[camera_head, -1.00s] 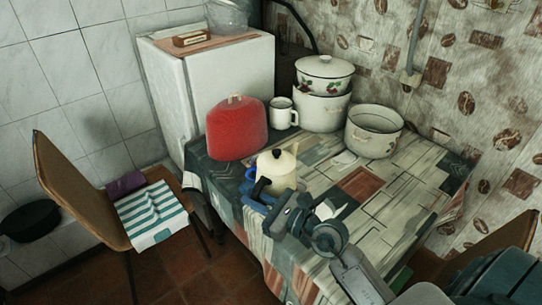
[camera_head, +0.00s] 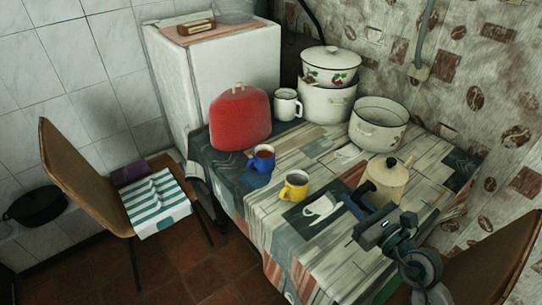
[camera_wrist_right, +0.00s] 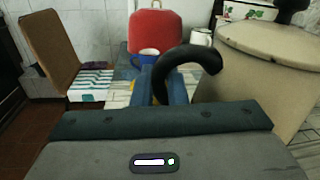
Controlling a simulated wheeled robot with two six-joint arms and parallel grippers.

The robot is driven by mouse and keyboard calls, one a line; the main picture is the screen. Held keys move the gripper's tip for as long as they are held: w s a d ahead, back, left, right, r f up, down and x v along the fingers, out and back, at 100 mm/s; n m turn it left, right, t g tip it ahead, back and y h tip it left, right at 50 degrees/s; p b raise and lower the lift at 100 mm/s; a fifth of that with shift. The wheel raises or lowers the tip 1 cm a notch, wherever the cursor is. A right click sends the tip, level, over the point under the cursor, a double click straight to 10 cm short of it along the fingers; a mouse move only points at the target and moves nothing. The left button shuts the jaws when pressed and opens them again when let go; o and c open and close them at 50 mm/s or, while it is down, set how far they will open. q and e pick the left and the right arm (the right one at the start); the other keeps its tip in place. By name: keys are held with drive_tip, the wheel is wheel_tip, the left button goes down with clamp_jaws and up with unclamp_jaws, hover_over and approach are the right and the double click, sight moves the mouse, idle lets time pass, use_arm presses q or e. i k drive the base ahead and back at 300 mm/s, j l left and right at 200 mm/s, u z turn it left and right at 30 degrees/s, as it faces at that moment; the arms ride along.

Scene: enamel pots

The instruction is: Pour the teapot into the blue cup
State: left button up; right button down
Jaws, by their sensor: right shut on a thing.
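The cream teapot (camera_head: 388,184) with a black knob and black handle is at the right of the table in the head view, roughly upright. I cannot tell whether its base touches the table. My right gripper (camera_head: 361,200) is shut on its black handle. In the right wrist view, the teapot body (camera_wrist_right: 268,85) fills the right side, and the handle (camera_wrist_right: 185,62) curves between the blue fingers (camera_wrist_right: 168,88). The blue cup (camera_head: 263,163) stands upright near the table's left edge, apart from the teapot, with reddish-brown liquid inside. It also shows in the wrist view (camera_wrist_right: 148,57). My left gripper is not in view.
A yellow cup (camera_head: 295,188) stands between the blue cup and the teapot. Behind are a red cover (camera_head: 240,118), a white mug (camera_head: 286,105), stacked pots (camera_head: 326,100) and an open pot (camera_head: 378,125). Bare tabletop (camera_head: 325,175) lies around the yellow cup.

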sight(260, 162)
drive_tip(key=i+j, duration=0.1)
drive_tip(key=j, duration=0.8)
drive_tip(key=j+z, duration=0.1)
drive_tip(key=j, duration=0.8)
drive_tip(key=i, duration=0.05)
